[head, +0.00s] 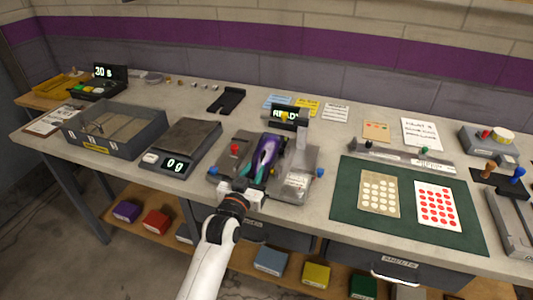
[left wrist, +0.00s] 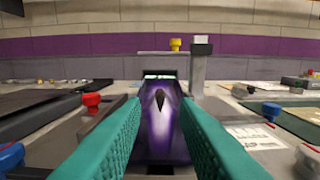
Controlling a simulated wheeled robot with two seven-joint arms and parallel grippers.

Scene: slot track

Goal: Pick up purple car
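The purple car (head: 266,147) sits in a grey fixture (head: 228,158) at the middle of the workbench, its nose pointing away from me. It also shows in the left wrist view (left wrist: 160,125) between my teal fingers. My left gripper (head: 259,171) reaches in from the front edge, with one finger on each side of the car's near end. The fingers are apart, and I see no clear grip on the car. The lower part of the car is hidden in the wrist view. My right gripper is not in view.
A red knob (head: 234,149) and blue knobs flank the fixture, with a grey post (head: 302,142) at its right. A small display (head: 288,115) stands behind. A scale (head: 187,143) and grey bin (head: 112,132) are left. A green mat (head: 408,224) lies right.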

